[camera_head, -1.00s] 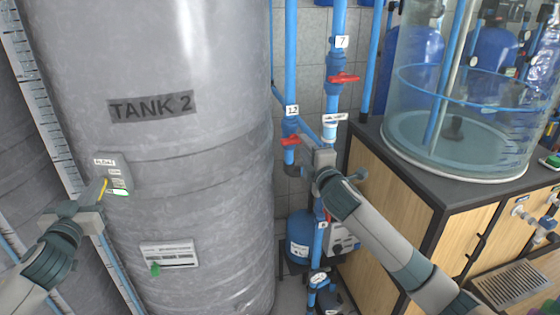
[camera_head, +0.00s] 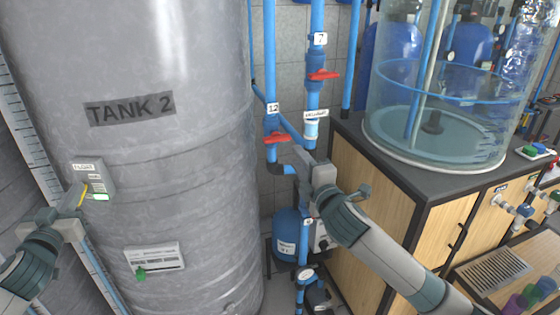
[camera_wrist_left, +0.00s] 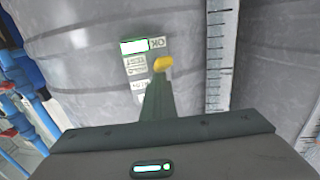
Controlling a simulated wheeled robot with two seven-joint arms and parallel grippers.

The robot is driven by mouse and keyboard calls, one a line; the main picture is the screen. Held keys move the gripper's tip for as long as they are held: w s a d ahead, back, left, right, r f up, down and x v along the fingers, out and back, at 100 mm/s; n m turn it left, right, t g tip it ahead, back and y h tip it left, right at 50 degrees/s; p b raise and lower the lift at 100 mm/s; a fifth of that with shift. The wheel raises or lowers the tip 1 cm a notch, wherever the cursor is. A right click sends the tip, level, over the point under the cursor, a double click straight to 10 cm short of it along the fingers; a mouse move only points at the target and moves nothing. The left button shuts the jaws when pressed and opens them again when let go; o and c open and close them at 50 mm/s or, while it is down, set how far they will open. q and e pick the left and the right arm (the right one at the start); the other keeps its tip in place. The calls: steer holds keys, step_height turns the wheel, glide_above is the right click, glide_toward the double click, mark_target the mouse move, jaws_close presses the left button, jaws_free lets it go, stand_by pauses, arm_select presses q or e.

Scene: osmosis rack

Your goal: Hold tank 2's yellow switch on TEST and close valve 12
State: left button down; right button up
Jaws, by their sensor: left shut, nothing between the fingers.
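Tank 2 (camera_head: 180,60) is a large grey tank. A small grey float box (camera_head: 97,168) is on its side with the yellow switch (camera_head: 83,194) at its edge. My left gripper (camera_head: 74,205) is shut at the switch. In the left wrist view, the yellow switch tip (camera_wrist_left: 163,63) shows just beyond my shut fingers (camera_wrist_left: 157,95), beside the OK and TEST labels; I cannot tell its exact setting. Valve 12 has a red handle (camera_head: 277,138) under its label (camera_head: 273,108). My right gripper (camera_head: 300,157) is just right of and below the handle, apart from it; its jaw opening is unclear.
Another red-handled valve, labelled 7 (camera_head: 323,75), is on the pipe to the right. A blue vessel (camera_head: 288,235) stands below. A wooden cabinet (camera_head: 375,190) carrying a clear cylindrical tank (camera_head: 430,120) borders my right arm. A card with a green tag (camera_head: 155,258) is lower on tank 2.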

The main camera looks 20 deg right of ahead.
arm_select(q)
steer(key=shift+f, duration=0.6)
steer(key=shift+r+p, duration=0.7)
steer(key=shift+w+d+r+p, duration=0.1)
steer(key=shift+w+r+p, duration=0.1)
steer(key=shift+r+p, duration=0.35)
steer(key=shift+w+r+p, duration=0.15)
steer(key=shift+r+p, duration=0.25)
steer(key=shift+r, duration=0.25)
step_height(320, 180, up, 2)
steer(key=shift+s+p, duration=0.15)
steer(key=shift+p, duration=0.55)
step_height(320, 180, up, 3)
steer(key=p, duration=0.2)
steer(key=shift+r+p, duration=0.15)
steer(key=shift+p, duration=0.2)
steer(key=s+a+p, duration=0.1)
steer(key=s, duration=0.8)
steer(key=shift+a, duration=0.3)
